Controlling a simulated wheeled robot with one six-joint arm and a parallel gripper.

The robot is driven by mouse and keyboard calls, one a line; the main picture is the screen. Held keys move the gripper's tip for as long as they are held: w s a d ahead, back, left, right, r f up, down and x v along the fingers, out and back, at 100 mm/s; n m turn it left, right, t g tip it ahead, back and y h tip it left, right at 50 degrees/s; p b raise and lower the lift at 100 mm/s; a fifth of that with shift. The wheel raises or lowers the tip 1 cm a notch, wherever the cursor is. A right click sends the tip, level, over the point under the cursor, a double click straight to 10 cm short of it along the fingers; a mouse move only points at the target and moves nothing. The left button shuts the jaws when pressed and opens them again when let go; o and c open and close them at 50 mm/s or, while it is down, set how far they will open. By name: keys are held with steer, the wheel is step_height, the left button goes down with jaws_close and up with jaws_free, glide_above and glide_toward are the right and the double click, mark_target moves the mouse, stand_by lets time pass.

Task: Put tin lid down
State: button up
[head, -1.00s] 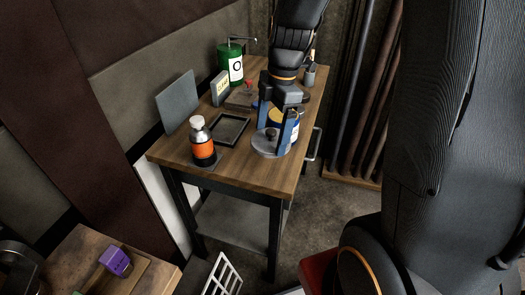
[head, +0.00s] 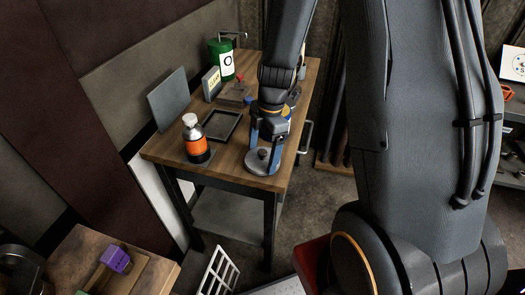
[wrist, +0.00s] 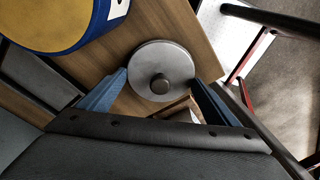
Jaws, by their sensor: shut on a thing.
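The tin lid (head: 262,163) is a round grey disc with a dark knob, low over the front right part of the wooden table. My gripper (head: 264,148) points down and is shut on it. In the wrist view the lid (wrist: 150,58) sits between my two blue fingertips (wrist: 160,77), with its knob facing the camera. I cannot tell whether it touches the tabletop. The tin, yellow with a blue rim (wrist: 72,42), stands beside it at the upper left of the wrist view. In the head view my arm largely hides the tin.
On the wooden table (head: 235,176), an orange bottle (head: 196,143) stands left of the lid, with a dark tray (head: 237,119) behind the bottle. A green container (head: 222,66) stands at the back. Bare wood lies between bottle and lid. The table's right edge is close.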

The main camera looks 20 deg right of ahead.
mark_target(267, 157)
steer(key=shift+f, duration=0.2)
steer(key=o, duration=0.9)
steer(key=shift+r, duration=0.1)
steer(key=shift+o, duration=0.2)
step_height(267, 157, up, 11)
steer(key=d+b, duration=0.2)
steer(key=s+a+f+m+t+h, duration=0.1)
steer(key=s+m, duration=0.8)
steer(key=m, duration=1)
steer(key=shift+s+a+f+m+t+h, duration=0.2)
steer(key=shift+a+f+m+t+h, duration=0.1)
steer(key=shift+a+f+m+h, duration=0.15)
